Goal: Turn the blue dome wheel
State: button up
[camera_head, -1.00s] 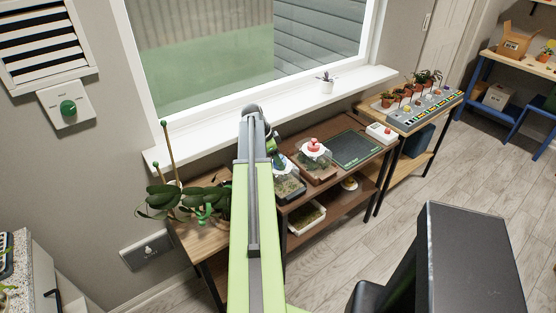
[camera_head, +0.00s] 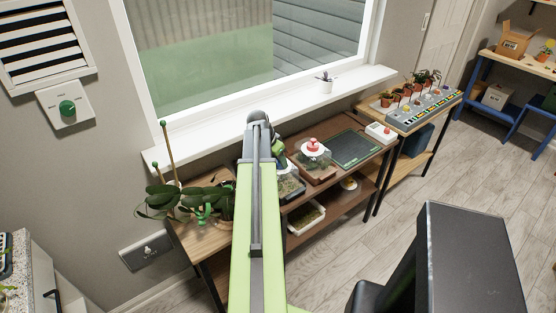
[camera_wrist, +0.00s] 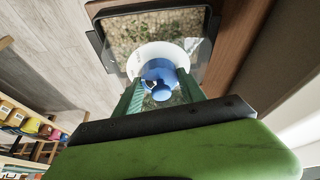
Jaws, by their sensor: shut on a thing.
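The blue dome wheel (camera_wrist: 160,72) shows in the wrist view, on a white round collar (camera_wrist: 150,52) over a clear-lidded terrarium box (camera_wrist: 130,27). My gripper (camera_wrist: 160,86) has its two green fingers on either side of the blue wheel and is shut on it. In the head view the same terrarium box (camera_head: 290,186) stands on the brown shelf table, partly behind my arm. The blue wheel is hidden there by my arm and gripper.
A second box with a red knob (camera_head: 313,145) stands just right of the terrarium. A green mat (camera_head: 356,148) and a small white box with a red button (camera_head: 381,133) lie further right. A leafy plant (camera_head: 172,203) stands left. The window sill (camera_head: 290,108) runs behind.

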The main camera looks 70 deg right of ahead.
jog(key=shift+s+n+t, duration=0.15)
jog(key=shift+n+t, duration=0.65)
jog(key=shift+n, duration=1.1)
jog(key=o, duration=1.4)
jog(key=shift+r, duration=0.1)
jog(key=p+v, duration=1)
jog(key=v, duration=0.1)
jog(key=p+v, duration=0.6)
jog(key=shift+a, duration=0.3)
